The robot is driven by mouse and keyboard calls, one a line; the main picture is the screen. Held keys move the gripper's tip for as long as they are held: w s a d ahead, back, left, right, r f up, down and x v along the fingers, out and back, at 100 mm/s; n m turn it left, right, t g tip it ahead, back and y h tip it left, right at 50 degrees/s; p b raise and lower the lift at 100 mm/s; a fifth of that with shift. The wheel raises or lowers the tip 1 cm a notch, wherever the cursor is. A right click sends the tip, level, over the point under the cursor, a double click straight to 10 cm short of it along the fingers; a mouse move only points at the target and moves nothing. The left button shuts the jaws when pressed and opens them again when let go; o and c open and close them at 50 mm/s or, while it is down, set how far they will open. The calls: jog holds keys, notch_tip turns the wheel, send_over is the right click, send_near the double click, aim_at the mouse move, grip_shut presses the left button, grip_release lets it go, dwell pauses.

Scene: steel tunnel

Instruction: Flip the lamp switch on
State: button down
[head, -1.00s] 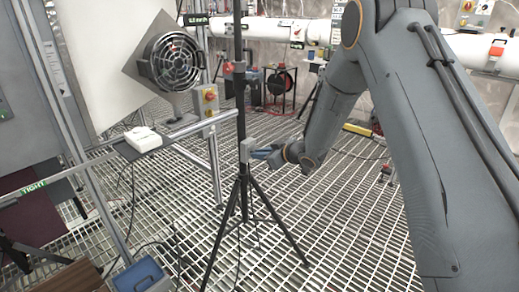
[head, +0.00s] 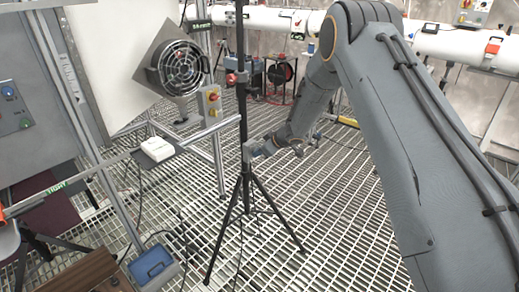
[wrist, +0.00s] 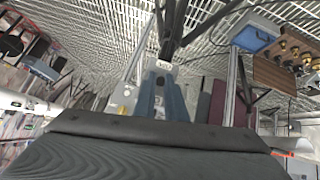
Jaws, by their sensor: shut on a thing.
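The lamp switch is a small grey box (head: 248,152) on the black tripod pole (head: 243,110), just above where the legs spread. My gripper (head: 257,149) reaches it from the right at the end of my arm, and its jaws are shut on the box. In the wrist view, the two blue-grey fingers (wrist: 161,80) close around the pale box (wrist: 163,66), with the dark pole behind it. The toggle's position is too small to tell. The top of the pole is out of view.
Tripod legs (head: 275,222) spread over the grated floor. A railing with a white box (head: 157,149), a red-and-yellow switch box (head: 212,101) and a fan (head: 178,66) stand at left. Open grating lies right of the tripod.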

dwell(0.5)
jog(key=c, duration=1.8)
grip_release()
jog(key=shift+d+r, duration=0.1)
jog(key=v, duration=0.7)
jog(key=shift+s+r, duration=0.2)
jog(key=shift+d, duration=0.25)
jog(key=s+d+r+m+t+h, duration=0.1)
jog(key=s+d+r+m+h, duration=0.25)
jog(key=d+r, duration=0.4)
jog(key=s+d+r+m+g+h, duration=0.15)
jog(key=s+d+m+h, duration=0.25)
jog(key=s+d, duration=0.7)
jog(key=s+d+r+m+g+y, duration=0.1)
jog(key=s+m+g, duration=0.3)
jog(key=s, duration=2.3)
jog(key=shift+s+m+g, duration=0.3)
jog(key=shift+m+g, duration=0.05)
jog(key=shift+g, duration=0.5)
